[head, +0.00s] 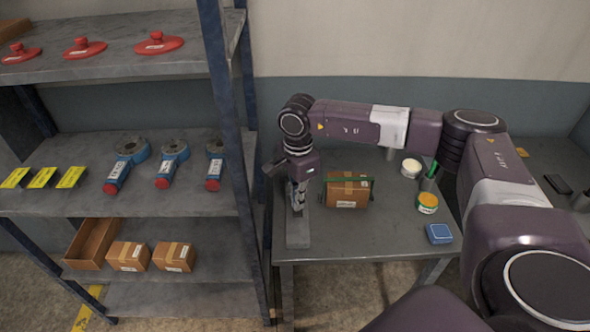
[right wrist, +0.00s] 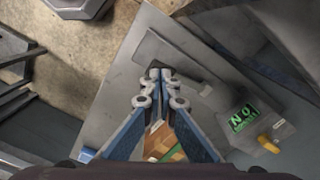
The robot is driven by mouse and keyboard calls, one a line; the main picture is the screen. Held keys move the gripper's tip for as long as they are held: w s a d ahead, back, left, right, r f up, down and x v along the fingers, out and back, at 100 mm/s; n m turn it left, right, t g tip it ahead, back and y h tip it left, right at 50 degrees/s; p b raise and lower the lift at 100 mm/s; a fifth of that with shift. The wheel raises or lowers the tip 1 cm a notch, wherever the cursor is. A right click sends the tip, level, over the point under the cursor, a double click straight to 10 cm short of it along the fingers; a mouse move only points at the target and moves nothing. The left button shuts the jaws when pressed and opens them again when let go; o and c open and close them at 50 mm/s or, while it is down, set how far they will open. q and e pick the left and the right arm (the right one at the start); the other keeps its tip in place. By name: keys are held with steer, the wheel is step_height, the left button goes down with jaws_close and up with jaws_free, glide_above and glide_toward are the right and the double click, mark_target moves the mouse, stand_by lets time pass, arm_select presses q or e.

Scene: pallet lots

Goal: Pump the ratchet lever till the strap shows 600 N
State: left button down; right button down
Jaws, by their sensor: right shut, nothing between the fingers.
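My right gripper (head: 298,205) points down at the left side of the table, over a flat grey bar (head: 298,238). In the right wrist view its fingertips (right wrist: 167,76) are together with nothing between them, over the same grey bar (right wrist: 150,48). Whether they touch it I cannot tell. A brown carton (head: 347,192) with a green strap (head: 358,180) stands just right of the gripper. A grey box with a green display (right wrist: 243,118) and an orange-yellow knob (right wrist: 268,144) shows in the wrist view; the display seems to read 0 N, upside down. I cannot clearly make out the ratchet lever. My left gripper is out of view.
On the table (head: 385,240), a white tub (head: 411,168), a yellow-lidded jar (head: 427,203), a dark cup with a green item (head: 429,178) and a blue box (head: 439,233) stand at the right. A shelf rack (head: 225,110) stands close at the left.

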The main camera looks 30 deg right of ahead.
mark_target(298, 212)
steer(key=shift+f, duration=0.1)
steer(key=shift+s+a+f+b, duration=0.1)
steer(key=shift+s+f+b, duration=0.05)
steer(key=shift+f+b, duration=1.55)
steer(key=shift+s+a+f+b, duration=0.1)
steer(key=shift+f+b, duration=1.15)
steer(key=shift+f, duration=0.8)
steer(key=shift+w+d+r+p, duration=0.15)
steer(key=shift+r+p, duration=1)
steer(key=shift+r, duration=0.65)
steer(key=shift+w+d+r+p, duration=0.1)
steer(key=shift+r+p, duration=1.05)
steer(key=shift+r, duration=1)
steer(key=shift+w+d+r+p, duration=0.1)
steer(key=shift+r+p, duration=1.05)
steer(key=shift+r, duration=0.95)
steer(key=shift+a, duration=0.15)
